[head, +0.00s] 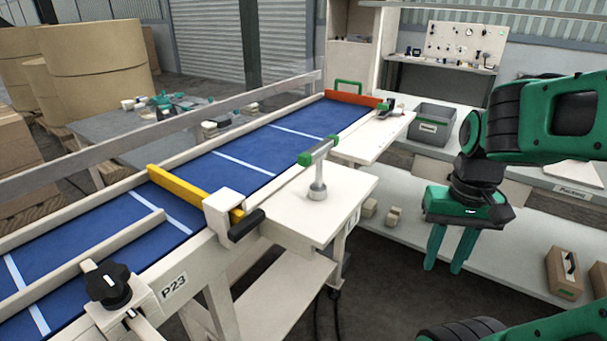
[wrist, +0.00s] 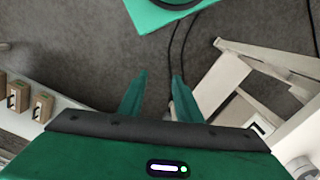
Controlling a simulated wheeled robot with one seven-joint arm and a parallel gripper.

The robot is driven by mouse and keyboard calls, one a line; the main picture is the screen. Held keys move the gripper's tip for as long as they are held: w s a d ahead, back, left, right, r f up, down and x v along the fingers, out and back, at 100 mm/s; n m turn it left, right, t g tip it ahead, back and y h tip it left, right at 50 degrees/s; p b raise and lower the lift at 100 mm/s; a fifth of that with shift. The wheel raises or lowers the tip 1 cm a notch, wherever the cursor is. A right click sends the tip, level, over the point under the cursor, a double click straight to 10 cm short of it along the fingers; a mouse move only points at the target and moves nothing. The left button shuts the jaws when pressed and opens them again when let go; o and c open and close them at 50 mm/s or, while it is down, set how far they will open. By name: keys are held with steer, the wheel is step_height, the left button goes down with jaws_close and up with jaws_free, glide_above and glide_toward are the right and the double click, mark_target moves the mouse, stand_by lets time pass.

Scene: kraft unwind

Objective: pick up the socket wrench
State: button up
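The socket wrench (head: 318,172) looks like a T-shaped tool with a pale bar, green ends and a round grey socket. It stands upright on a small white side shelf (head: 345,198) attached to the conveyor frame. My gripper (head: 443,267) hangs to the right of the shelf, with its green fingers pointing down. The fingers are apart with nothing between them, as the wrist view (wrist: 158,76) also shows. A round grey part at the lower right edge of the wrist view may be the wrench, but I cannot tell.
The blue conveyor (head: 225,165) has a yellow bar (head: 180,190) and a black knob (head: 108,285). A grey bin (head: 433,125) stands on the bench behind. Cardboard boxes (head: 564,272) sit on the low shelf at right. Dark floor is open beneath my gripper.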

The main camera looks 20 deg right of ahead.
steer(key=shift+d, duration=0.15)
steer(key=shift+o, duration=1.2)
steer(key=o, duration=0.3)
step_height(320, 180, up, 2)
steer(key=shift+w+r, duration=0.1)
steer(key=shift+w, duration=0.05)
steer(key=w+a+r+m+t, duration=0.1)
steer(key=w+a+r+m, duration=0.2)
steer(key=w+a+r, duration=0.55)
steer(key=w+a+r+m, duration=0.3)
steer(key=w+r, duration=0.6)
steer(key=w, duration=0.8)
steer(key=n, duration=0.1)
glide_above(318, 186)
steer(key=w, duration=0.2)
steer(key=shift+g, duration=0.4)
steer(key=f, duration=0.4)
steer(key=shift+s+f, duration=0.2)
steer(key=shift+f, duration=0.2)
steer(key=shift+s+d+f, duration=0.1)
steer(key=shift+s+f, duration=0.1)
steer(key=shift+f, duration=1.2)
steer(key=shift+s+d+f, duration=0.1)
steer(key=shift+s+f, duration=0.1)
steer(key=shift+f, duration=1.2)
